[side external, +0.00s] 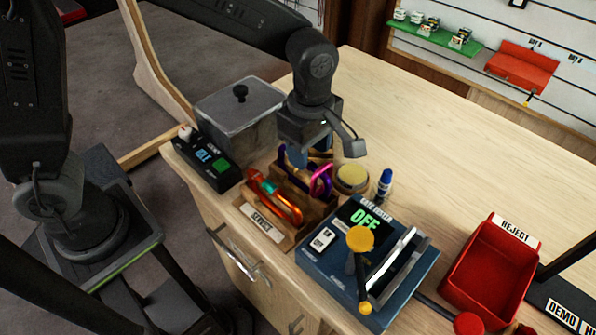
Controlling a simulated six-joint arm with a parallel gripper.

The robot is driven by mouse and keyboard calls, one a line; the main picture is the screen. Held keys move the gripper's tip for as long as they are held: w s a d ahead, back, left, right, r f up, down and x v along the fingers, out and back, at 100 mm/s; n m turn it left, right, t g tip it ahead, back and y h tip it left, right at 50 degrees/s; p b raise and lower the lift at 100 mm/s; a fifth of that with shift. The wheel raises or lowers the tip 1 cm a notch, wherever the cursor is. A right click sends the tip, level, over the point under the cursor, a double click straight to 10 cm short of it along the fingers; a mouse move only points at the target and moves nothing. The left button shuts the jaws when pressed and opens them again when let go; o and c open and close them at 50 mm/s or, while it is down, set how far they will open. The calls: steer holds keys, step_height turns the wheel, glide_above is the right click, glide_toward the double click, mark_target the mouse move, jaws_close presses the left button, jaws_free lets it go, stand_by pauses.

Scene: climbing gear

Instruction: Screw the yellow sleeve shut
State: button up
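A wooden rack labelled SERVICE (262,222) holds several carabiners near the table's front edge. An orange carabiner with a teal sleeve (268,187) leans at its front left. A purple carabiner (322,181) stands behind it to the right. A blue piece (297,155) and a dark one with a small yellowish part show at the back, partly under my gripper. I cannot make out the yellow sleeve clearly. My gripper (308,148) is over the back of the rack, pointing down. Its fingertips are hidden, so I cannot tell its opening or whether it touches anything.
A grey lidded bin (240,112) and a black box with a green button (213,160) stand left. A round yellow-topped tin (352,178), blue bottle (384,184), blue tester reading OFF (350,275) and red REJECT tray (492,262) lie right. The back right table is clear.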

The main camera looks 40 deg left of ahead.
steer(key=shift+f, duration=1.1)
steer(key=shift+s, duration=1.15)
steer(key=shift+w+d+r, duration=0.1)
steer(key=shift+w+r, duration=0.15)
steer(key=shift+r, duration=0.45)
steer(key=shift+w+r, duration=0.2)
steer(key=shift+r, duration=0.5)
steer(key=shift+w, duration=0.75)
steer(key=shift+f, duration=0.2)
